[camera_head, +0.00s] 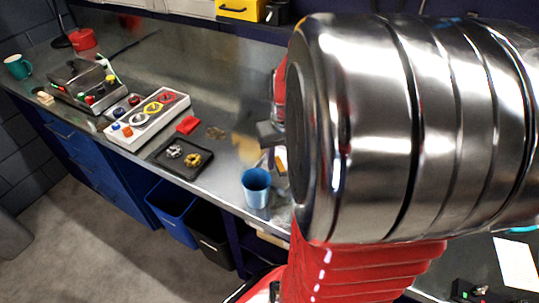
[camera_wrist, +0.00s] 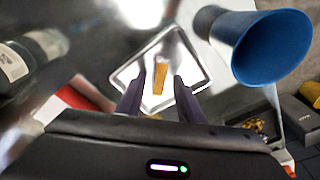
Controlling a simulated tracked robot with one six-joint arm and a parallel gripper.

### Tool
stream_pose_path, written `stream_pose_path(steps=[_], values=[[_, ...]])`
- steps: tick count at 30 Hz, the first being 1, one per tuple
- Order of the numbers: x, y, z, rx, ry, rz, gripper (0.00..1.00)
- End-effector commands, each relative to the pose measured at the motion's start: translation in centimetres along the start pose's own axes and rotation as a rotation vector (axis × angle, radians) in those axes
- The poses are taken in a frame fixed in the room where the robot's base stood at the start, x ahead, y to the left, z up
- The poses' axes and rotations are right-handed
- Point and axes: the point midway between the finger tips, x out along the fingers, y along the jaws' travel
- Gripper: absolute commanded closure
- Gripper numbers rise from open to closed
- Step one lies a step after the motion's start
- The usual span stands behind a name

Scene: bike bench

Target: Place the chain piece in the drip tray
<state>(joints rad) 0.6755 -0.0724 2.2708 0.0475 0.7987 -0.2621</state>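Beyond the fingertips in the wrist view is a shiny, light square tray (camera_wrist: 127,78) with a raised rim. A narrow orange-yellow piece (camera_wrist: 160,78) shows over it, seen between the fingers; I cannot tell its exact height. In the head view my arm hides most of that area. A small brownish, chain-like patch (camera_head: 215,132) lies flat on the bench, possibly the chain piece. A dark flat tray (camera_head: 172,168) holds a silver and a gold toothed part.
A blue cup (camera_head: 256,186) stands near the bench's front edge; it also shows in the wrist view (camera_wrist: 272,46), close to the right finger. A red piece (camera_head: 188,124) and a grey box with coloured rings (camera_head: 148,120) are further left. Bottles (camera_wrist: 12,62) show left.

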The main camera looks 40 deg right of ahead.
Motion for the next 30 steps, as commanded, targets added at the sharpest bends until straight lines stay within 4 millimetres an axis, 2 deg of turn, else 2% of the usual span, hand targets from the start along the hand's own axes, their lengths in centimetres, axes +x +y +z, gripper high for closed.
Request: stream_pose_path(steps=[5, 19, 24, 30], values=[[-2.2, 0.0, -0.1, 0.000, 0.005, 0.001, 0.66], [-10.0, 0.1, -0.1, 0.001, 0.004, 0.002, 0.66], [-11.4, 0.0, 0.0, 0.000, 0.001, 0.001, 0.66], [-11.6, 0.0, 0.0, 0.000, 0.001, 0.000, 0.66]])
